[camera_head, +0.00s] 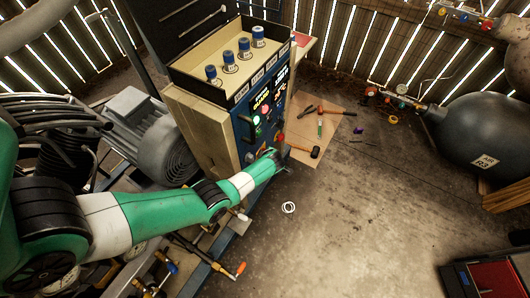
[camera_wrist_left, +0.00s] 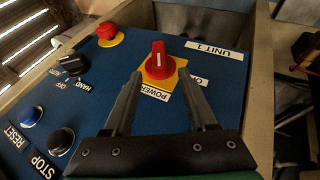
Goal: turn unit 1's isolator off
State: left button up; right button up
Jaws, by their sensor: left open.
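Unit 1's isolator is a red rotary knob (camera_wrist_left: 158,60) on a yellow plate (camera_wrist_left: 152,83), set in a blue panel (camera_wrist_left: 95,92). A "UNIT 1" label (camera_wrist_left: 210,49) sits beside it, with "POWER" and "ON" labels near the plate. The knob's white mark points toward the top of the left wrist view. My left gripper (camera_wrist_left: 160,78) is open, with its fingertips just short of the knob and to either side of it. Contact is not visible. In the head view my left gripper (camera_head: 277,160) is at the lower front of the control cabinet (camera_head: 203,125). My right gripper is not in view.
On the panel are a red mushroom button (camera_wrist_left: 107,31), a black selector (camera_wrist_left: 73,66), a blue reset button (camera_wrist_left: 32,115) and a black stop button (camera_wrist_left: 61,140). A side wall (camera_wrist_left: 262,75) borders the panel.

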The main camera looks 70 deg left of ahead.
pick_arm(q)
jog(key=p+v, duration=0.5)
jog(key=v, duration=0.3)
jog(key=shift+d+r, duration=0.15)
jog(key=shift+r, duration=0.1)
jog(key=shift+s, duration=0.1)
jog(key=w+d+b+x, duration=0.1)
jog(key=b+x, duration=1.2)
jog(key=b, duration=0.5)
jog(key=shift+a+f, duration=0.2)
jog(key=shift+f, duration=0.25)
